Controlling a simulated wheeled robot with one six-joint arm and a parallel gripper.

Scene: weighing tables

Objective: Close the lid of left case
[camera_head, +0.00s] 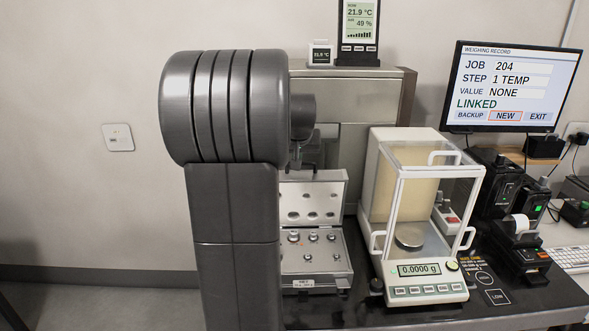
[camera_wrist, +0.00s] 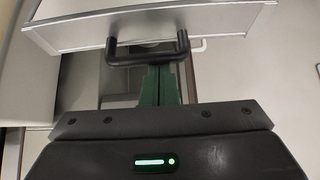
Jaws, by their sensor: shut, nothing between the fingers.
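A silver case stands open on the dark table in the head view, its lid (camera_head: 323,198) raised at the back and its base (camera_head: 300,262) holding several metal weights. My arm hides what lies left of it; no second case shows. My gripper is mostly hidden behind my arm in the head view, near the lid's top edge. In the wrist view its green fingers (camera_wrist: 160,84) are shut and empty. They are close to a black handle (camera_wrist: 147,48) on a silver panel, which looks like the lid. Contact cannot be told.
A glass-sided balance (camera_head: 405,212) stands close to the right of the case. A grey metal cabinet (camera_head: 395,95) is behind. A monitor (camera_head: 515,85), a small printer (camera_head: 520,245) and black devices are further right. The table's front strip is clear.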

